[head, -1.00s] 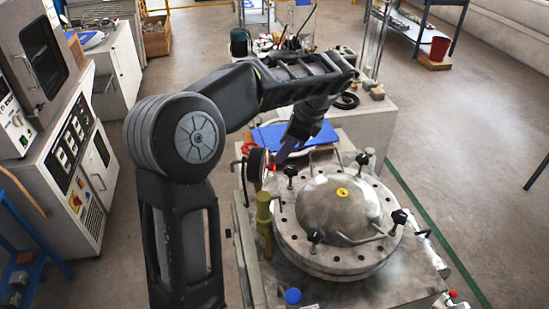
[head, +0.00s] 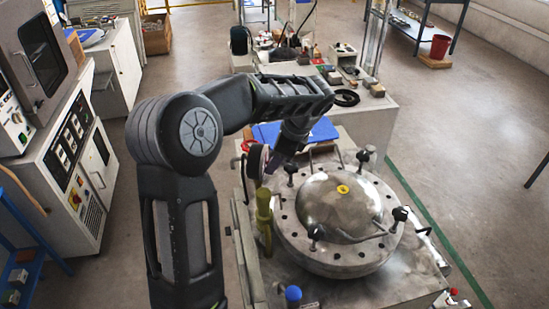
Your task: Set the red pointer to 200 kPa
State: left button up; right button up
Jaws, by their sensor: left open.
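The pressure gauge (head: 254,164) stands at the back left of the round steel vessel (head: 340,200), above a yellow-green fitting (head: 264,210). I see it nearly edge-on, so its dial, scale and red pointer cannot be read. My left arm reaches over from the left and bends down. My left gripper (head: 271,164) is open at the gauge's right side, close to its face. It partly covers the gauge, and I cannot tell whether a finger touches it. My right gripper is not in view.
The vessel has a domed lid with black-knobbed clamps (head: 290,171) around it. A blue-capped part (head: 293,295) stands at the front edge. A blue mat (head: 290,131) and a bench with tools (head: 370,115) lie behind.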

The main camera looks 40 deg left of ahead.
pick_arm(q)
jog(key=shift+c, duration=0.5)
grip_shut()
jog(key=t+y+b, duration=0.1)
jog(key=t+b, duration=0.1)
jog(key=b, duration=0.6)
jog(key=s+n+t+y+b, duration=0.1)
jog(key=t+y+b, duration=0.1)
jog(key=b, duration=0.6)
jog(key=f+t+y+b, duration=0.1)
jog(key=t+b, duration=0.2)
jog(key=b, duration=0.5)
jog(key=shift+s+d+n, duration=0.2)
jog(key=shift+d+n, duration=0.15)
jog(key=shift+n, duration=0.05)
